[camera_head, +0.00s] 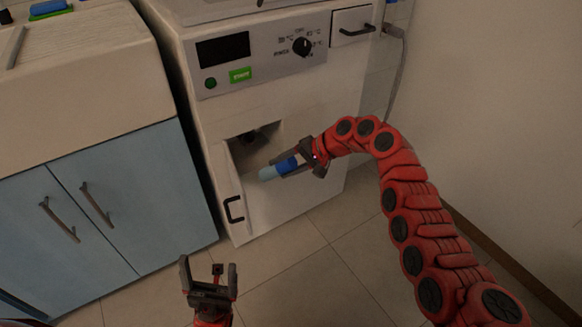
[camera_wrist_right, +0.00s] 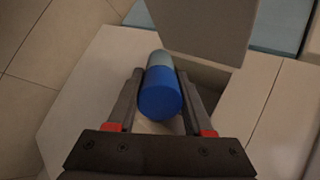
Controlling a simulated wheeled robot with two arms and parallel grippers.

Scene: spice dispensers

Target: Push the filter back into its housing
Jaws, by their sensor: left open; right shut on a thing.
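The filter is a cylinder with a dark blue end and a pale blue end (camera_head: 270,173). My right gripper (camera_head: 291,163) is shut on the filter and holds it in front of the housing opening (camera_head: 262,143), a recess low in the white machine's front. The opening's small door (camera_head: 232,184) stands open on its left. In the right wrist view the filter (camera_wrist_right: 160,92) lies between the two fingers, dark blue end toward the camera. How far its pale end is from the recess, I cannot tell. My left gripper (camera_head: 208,272) is open and empty, low in the head view.
The white machine has a control panel (camera_head: 262,62) with a screen, buttons and a knob, and a small drawer (camera_head: 352,26). A blue-fronted cabinet (camera_head: 95,205) stands at left. A cable (camera_head: 399,75) hangs at right. Tiled floor (camera_head: 310,270) in front is clear.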

